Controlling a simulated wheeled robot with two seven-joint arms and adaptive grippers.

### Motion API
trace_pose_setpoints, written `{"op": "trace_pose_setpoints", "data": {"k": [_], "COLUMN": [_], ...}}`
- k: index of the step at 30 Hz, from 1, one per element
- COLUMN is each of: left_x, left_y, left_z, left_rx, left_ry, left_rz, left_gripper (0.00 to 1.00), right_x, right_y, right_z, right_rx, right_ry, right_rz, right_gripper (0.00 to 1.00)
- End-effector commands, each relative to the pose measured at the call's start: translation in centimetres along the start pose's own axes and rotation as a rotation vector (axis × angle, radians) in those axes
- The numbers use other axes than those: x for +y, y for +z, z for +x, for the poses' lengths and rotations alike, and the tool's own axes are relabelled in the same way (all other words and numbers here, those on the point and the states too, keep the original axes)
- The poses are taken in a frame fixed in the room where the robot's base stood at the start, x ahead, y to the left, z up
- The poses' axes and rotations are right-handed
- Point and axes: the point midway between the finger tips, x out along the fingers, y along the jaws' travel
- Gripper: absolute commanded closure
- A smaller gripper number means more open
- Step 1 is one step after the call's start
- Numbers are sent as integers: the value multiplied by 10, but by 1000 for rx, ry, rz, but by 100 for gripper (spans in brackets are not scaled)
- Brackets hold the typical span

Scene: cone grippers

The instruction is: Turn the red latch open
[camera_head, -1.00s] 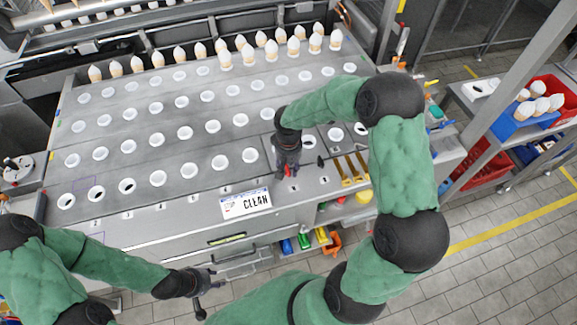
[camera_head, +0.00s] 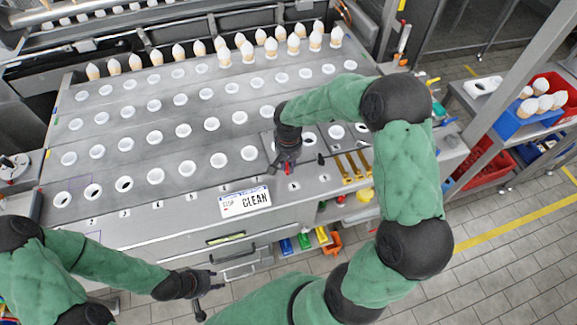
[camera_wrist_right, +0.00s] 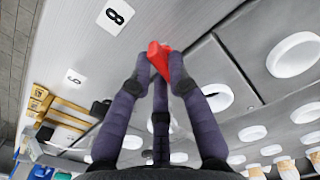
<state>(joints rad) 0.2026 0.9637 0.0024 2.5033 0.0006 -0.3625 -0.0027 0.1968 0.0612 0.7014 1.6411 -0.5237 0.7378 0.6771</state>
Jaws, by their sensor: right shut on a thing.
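The red latch (camera_wrist_right: 158,56) shows in the right wrist view between the fingertips of my right gripper (camera_wrist_right: 160,72). The fingers press against it from the sides, and part of it is hidden by them. In the head view only a small red part of the latch (camera_head: 288,168) shows beneath my right gripper (camera_head: 284,165), at the front part of the grey panel. My left gripper (camera_head: 210,290) is open and empty in front of the machine, below the drawer handles.
The grey panel (camera_head: 135,180) has rows of white-rimmed holes, with several filled cones (camera_head: 220,43) along the back. A CLEAN sign (camera_head: 244,202) sits at the front edge. Brass-coloured bars (camera_head: 350,165) lie right of my right gripper. Shelves with red bins (camera_head: 490,166) stand at the right.

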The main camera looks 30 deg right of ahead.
Motion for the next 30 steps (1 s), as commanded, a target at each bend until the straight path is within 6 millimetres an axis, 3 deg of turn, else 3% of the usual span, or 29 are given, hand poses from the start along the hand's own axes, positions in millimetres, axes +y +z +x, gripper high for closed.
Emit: {"op": "trace_pose_setpoints", "data": {"k": [9, 30], "left_x": [-9, -20], "left_y": [-1, -2], "left_z": [24, 56], "left_rx": [0, 0], "left_ry": [0, 0], "left_rz": [0, 0], "left_gripper": [60, 60], "right_x": [-1, -2], "right_y": [1, 4], "right_z": [3, 2], "right_rx": [2, 0], "right_ry": [-1, -1], "right_rz": [299, 960], "right_gripper": [100, 100]}}
